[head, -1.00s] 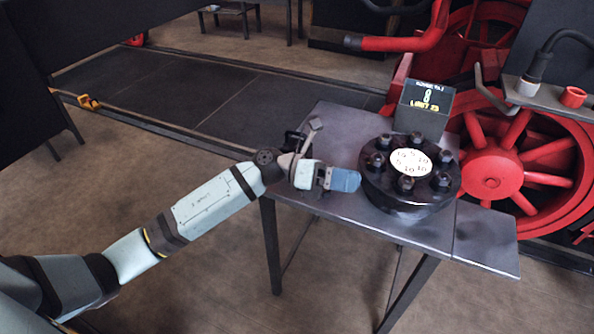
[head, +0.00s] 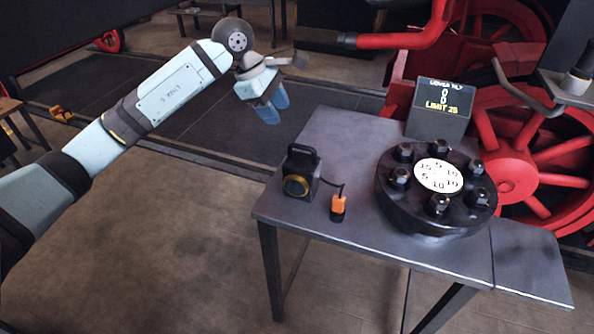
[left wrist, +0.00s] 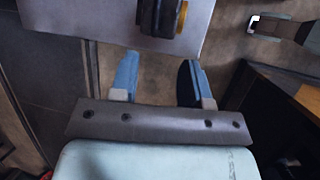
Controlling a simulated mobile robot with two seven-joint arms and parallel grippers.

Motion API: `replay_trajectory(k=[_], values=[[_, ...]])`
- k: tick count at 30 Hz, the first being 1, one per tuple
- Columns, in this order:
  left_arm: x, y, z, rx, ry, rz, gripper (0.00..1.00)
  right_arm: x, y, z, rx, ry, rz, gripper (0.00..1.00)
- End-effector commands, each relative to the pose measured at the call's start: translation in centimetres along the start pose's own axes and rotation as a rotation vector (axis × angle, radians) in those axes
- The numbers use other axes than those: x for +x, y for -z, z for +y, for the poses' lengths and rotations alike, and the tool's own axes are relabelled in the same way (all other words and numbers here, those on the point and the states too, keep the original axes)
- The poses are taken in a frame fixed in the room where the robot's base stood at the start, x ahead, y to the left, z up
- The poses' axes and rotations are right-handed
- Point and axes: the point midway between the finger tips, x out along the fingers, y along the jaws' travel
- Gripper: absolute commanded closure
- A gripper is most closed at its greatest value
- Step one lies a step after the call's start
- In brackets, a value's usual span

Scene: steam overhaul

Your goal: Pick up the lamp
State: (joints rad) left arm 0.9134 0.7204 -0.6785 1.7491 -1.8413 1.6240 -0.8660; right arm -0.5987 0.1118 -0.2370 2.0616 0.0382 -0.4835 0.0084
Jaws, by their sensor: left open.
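The lamp (head: 300,174), a black box with a top handle and a yellow-ringed lens, stands upright on the left part of the dark metal table (head: 335,135). It also shows in the left wrist view, cut by the top edge, with its yellow ring (left wrist: 149,15) visible. My left gripper (head: 272,108) is open and empty, above and beyond the lamp near the table's back left corner, clear of it. Its blue fingers (left wrist: 158,75) are spread apart in the left wrist view, with the lamp beyond their tips.
A small orange-and-black piece (head: 338,206) beside the lamp has a black cord. A round black flange with several bolts (head: 435,220) fills the table's right side, before a display box (head: 440,108). Red wheels (head: 520,170) stand behind.

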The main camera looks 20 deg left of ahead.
Motion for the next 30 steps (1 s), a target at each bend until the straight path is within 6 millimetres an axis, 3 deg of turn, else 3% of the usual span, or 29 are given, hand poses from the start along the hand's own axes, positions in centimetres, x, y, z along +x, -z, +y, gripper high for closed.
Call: replay_trajectory(k=[10,30], values=[[6.5,-0.1,0.0,-0.002,0.004,-0.004,0.57,-0.5,-1.4,0.7,-0.014,-0.007,-0.029,0.57],[13.2,-0.1,0.8,0.0,0.001,-0.002,0.57,-0.2,0.1,0.0,0.005,0.0,-0.006,0.57]])
